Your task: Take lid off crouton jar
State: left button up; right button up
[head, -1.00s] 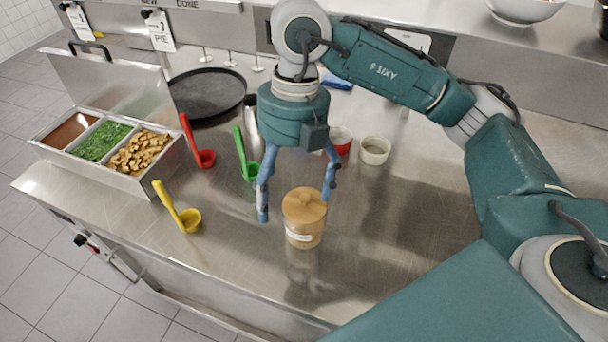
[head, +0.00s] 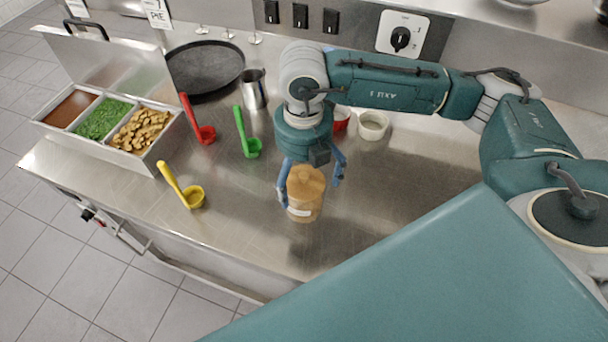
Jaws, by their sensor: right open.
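The crouton jar (head: 302,211) stands upright on the steel counter in the head view, a tan container with a white label. Its tan wooden-looking lid (head: 306,181) with a small knob sits on top. My right gripper (head: 310,196) is open and empty, its blue fingers pointing down. One finger is close to the left side of the jar and lid, the other is to the right with a gap. I cannot tell whether the left finger touches. My left gripper is not in view.
A steel bin (head: 104,156) with sauce, herbs and croutons stands at the left. Yellow (head: 193,197), red (head: 205,134) and green (head: 252,148) ladles lie nearby. A dark pan (head: 204,68), steel cup (head: 254,90), red bowl (head: 341,118) and white bowl (head: 373,125) are behind. The counter's right front is clear.

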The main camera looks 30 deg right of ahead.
jog(key=shift+f, duration=0.35)
jog(key=c, duration=1)
jog(key=shift+c, duration=0.2)
jog(key=shift+r+b, duration=0.3)
jog(key=shift+r, duration=0.25)
notch_tip(320, 180, up, 10)
jog(key=r+b, duration=0.1)
jog(key=b, duration=0.2)
notch_tip(320, 180, up, 8)
send_over(303, 178)
jog(key=shift+d+f, duration=0.1)
